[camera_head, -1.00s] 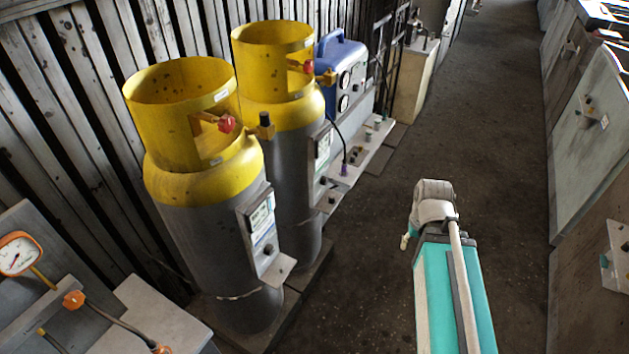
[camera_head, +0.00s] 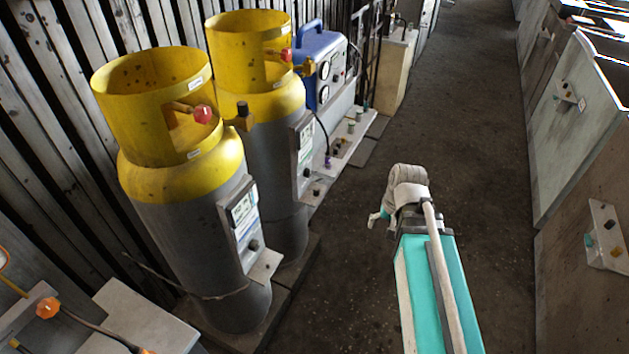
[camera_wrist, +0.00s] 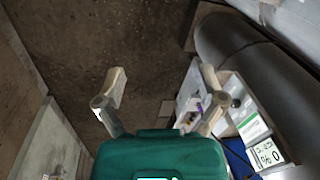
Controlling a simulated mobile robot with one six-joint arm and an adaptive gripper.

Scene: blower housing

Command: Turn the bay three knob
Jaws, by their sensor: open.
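Black knobs sit on small grey panels with displays. One knob (camera_head: 254,245) is on the panel of the nearer yellow-and-grey cylinder, another (camera_head: 307,172) on the panel of the farther cylinder. I cannot read any bay number, so I cannot tell which is the bay three knob. My gripper (camera_head: 377,217) hangs over the aisle floor, right of the cylinders and apart from them. In the wrist view my gripper (camera_wrist: 163,82) is open, its two fingers apart with nothing between them. A panel with a dark knob (camera_wrist: 237,102) and a display lies beyond the right finger.
The nearer cylinder (camera_head: 195,235) and farther cylinder (camera_head: 275,150) stand along a plank wall, with a blue gauge unit (camera_head: 322,65) behind. Grey cabinets (camera_head: 575,130) with a knobbed side panel (camera_head: 607,235) line the right. The aisle floor (camera_head: 455,110) between is clear.

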